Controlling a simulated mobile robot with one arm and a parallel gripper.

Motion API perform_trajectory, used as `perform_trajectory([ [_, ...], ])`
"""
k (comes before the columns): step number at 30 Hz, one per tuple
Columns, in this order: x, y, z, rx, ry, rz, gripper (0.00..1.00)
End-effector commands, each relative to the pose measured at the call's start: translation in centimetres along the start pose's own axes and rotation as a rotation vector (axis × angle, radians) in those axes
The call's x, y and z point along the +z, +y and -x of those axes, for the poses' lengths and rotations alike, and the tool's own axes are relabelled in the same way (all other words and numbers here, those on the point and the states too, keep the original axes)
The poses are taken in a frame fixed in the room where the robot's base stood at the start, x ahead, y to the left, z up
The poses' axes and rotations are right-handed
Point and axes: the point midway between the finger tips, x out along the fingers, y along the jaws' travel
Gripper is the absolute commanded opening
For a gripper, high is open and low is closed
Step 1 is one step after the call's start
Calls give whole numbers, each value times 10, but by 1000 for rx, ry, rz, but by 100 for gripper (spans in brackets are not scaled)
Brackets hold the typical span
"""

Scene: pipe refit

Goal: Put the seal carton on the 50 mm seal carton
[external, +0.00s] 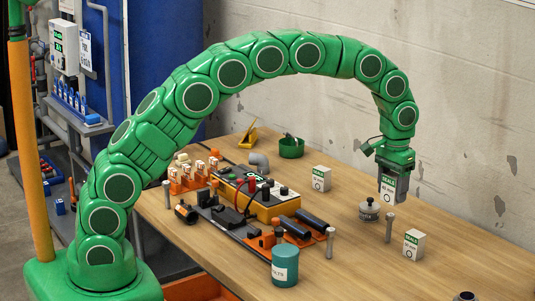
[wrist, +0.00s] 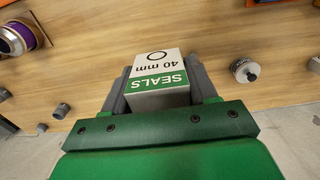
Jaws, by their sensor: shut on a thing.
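My gripper (external: 390,180) is shut on a white seal carton with a green SEALS band. In the wrist view the held carton (wrist: 160,70) reads 40 mm and sits between the two grey fingers. It appears to be held above the table. Two similar white cartons stand upright on the table in the external view: one farther back (external: 321,179), left of my gripper, and one nearer (external: 414,245), below and right of it. Their size print is too small to read, so I cannot tell which is the 50 mm carton.
A metal weight with a knob (external: 369,211) and a grey post (external: 390,228) stand below my gripper. Another post (external: 330,243) stands to the left. A teal canister (external: 285,266) and an orange-black equipment board (external: 265,205) fill the left part. The table's right side is largely clear.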

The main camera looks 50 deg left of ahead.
Motion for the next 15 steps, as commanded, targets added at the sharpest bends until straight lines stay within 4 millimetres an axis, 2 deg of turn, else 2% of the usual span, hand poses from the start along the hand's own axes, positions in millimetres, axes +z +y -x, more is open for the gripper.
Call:
perform_trajectory([
  [12,-38,12,-19,0,0,0,27],
  [15,-45,14,-29,0,-2,0,27],
])
